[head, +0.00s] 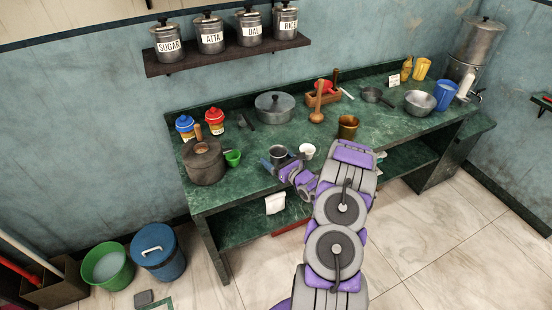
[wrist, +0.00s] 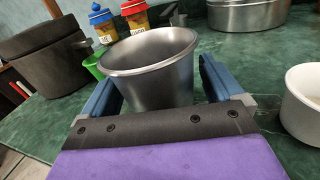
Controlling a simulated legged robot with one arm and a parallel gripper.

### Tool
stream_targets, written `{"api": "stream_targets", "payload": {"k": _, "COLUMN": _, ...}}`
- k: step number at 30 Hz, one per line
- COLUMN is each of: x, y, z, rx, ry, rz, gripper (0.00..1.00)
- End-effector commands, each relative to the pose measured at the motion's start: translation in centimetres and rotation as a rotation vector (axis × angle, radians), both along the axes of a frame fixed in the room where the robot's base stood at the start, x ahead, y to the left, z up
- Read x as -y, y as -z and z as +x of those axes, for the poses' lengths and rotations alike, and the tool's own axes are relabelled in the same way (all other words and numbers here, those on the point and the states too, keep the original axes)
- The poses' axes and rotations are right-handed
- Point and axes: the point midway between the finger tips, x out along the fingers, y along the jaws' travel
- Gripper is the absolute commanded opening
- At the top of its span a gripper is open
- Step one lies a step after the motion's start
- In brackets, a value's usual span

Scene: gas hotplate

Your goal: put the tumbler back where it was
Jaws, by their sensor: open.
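A grey metal tumbler (head: 278,151) with a flared rim stands upright near the front edge of the green counter. In the wrist view the tumbler (wrist: 150,70) is between the two blue fingers of my gripper (wrist: 155,85), which is open. A gap shows between the tumbler and the right finger. On the left the finger is close to its side, and I cannot tell whether they touch. The tumbler's base is hidden behind my gripper's dark front edge. In the head view my gripper (head: 281,163) reaches the tumbler from the front.
A white bowl-like cup (head: 307,151) stands close on the right. A green cup (head: 233,158) and a dark lidded pot (head: 204,162) are on the left. A brass tumbler (head: 348,127) stands further right. Bare counter (head: 265,137) lies between.

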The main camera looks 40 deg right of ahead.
Motion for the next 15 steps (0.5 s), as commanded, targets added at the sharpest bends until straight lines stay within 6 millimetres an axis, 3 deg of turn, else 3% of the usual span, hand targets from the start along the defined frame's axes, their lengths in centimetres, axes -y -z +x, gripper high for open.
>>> {"api": "stream_targets", "payload": {"k": 8, "x": 0.1, "y": -0.2, "z": -0.3, "rx": -0.001, "ry": 0.001, "rz": 0.000, "gripper": 0.94}}
{"api": "stream_targets", "payload": {"k": 15, "x": 0.3, "y": -0.2, "z": -4.4, "rx": -0.003, "ry": 0.006, "rz": 0.004, "gripper": 0.94}}
